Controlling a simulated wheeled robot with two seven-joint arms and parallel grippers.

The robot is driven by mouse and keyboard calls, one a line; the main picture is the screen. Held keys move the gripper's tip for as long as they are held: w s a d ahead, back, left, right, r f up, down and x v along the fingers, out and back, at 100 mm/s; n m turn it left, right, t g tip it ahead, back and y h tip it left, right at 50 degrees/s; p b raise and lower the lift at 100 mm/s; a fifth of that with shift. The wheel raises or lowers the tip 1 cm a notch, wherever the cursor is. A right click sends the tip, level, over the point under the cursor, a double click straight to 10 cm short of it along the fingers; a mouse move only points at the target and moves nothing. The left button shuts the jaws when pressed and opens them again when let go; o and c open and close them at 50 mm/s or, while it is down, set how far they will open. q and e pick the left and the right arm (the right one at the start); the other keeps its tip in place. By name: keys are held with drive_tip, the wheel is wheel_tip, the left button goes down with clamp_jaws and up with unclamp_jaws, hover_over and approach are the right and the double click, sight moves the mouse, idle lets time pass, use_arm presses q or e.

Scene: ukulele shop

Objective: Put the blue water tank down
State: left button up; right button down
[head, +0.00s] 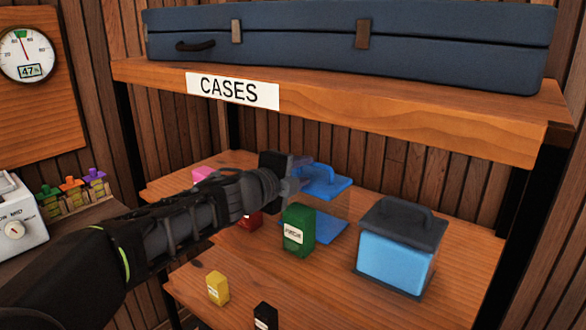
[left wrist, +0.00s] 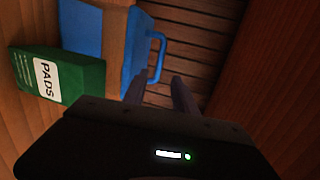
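The water tank with the blue lid and handle (head: 330,187) stands upright on the lower wooden shelf, its blue base on the board and its walls clear. It also shows sideways in the left wrist view (left wrist: 138,35), with its handle just beyond my fingertips. My left gripper (head: 300,174) is at the handle's left side, its two fingers apart. In the left wrist view my fingers (left wrist: 158,80) have a clear gap, with the handle's end near that gap. Whether they touch the handle I cannot tell. My right gripper is not in view.
A dark-lidded tank of light blue water (head: 395,262) stands to the right. A green box (head: 299,231) is in front of the blue-lidded tank; red, yellow (head: 217,288) and black boxes are nearby. The upper shelf (head: 340,115) with a blue case (head: 300,45) overhangs the back.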

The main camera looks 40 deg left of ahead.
use_arm(q)
drive_tip(key=v, duration=0.3)
drive_tip(key=shift+r+p, duration=0.1)
drive_tip(key=shift+p, duration=0.25)
drive_tip(key=shift+s, duration=0.35)
